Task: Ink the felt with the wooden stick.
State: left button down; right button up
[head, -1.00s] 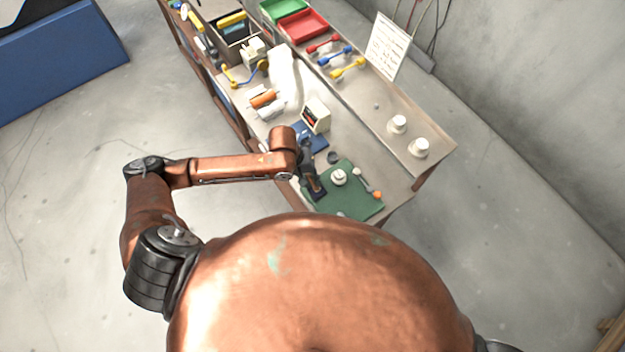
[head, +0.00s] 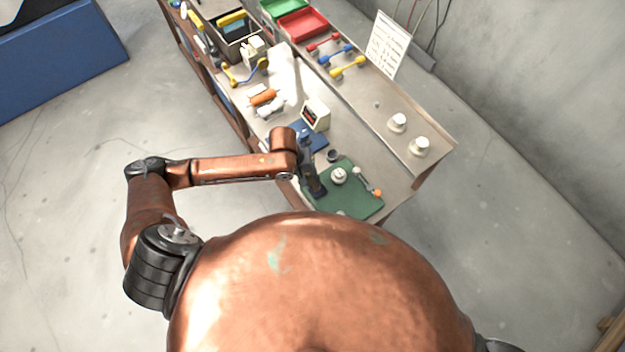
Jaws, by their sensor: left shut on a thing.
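My left gripper (head: 316,186) reaches down over the left part of a green mat (head: 352,208) on the bench. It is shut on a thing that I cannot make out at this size. A white round piece (head: 338,175) sits on the mat just right of the gripper. A small dark round container (head: 333,155) stands behind that piece, near the mat's back edge. A thin tool with an orange end (head: 377,192) lies on the right of the mat. I cannot tell the felt or the wooden stick for certain. My right gripper is out of view.
A blue pad (head: 318,142) and a small device with a dark display (head: 315,114) are behind the mat. Orange and white spools (head: 264,97) lie farther left. Two white knobs (head: 419,147) stand on the raised shelf. A red tray (head: 302,25) is at the back.

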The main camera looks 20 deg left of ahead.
pick_arm(q)
jog(key=shift+p, duration=0.3)
dwell(0.8)
jog(key=shift+f, duration=0.1)
dwell(0.8)
jog(key=shift+s+p, duration=0.15)
jog(key=shift+p, duration=0.25)
dwell(0.5)
notch_tip(320, 180, up, 3)
jog(key=p, duration=0.3)
jog(key=shift+p, duration=0.35)
notch_tip(320, 180, up, 2)
jog(key=shift+p, duration=1.25)
jog(key=shift+w+r, duration=0.2)
jog(key=shift+r, duration=0.85)
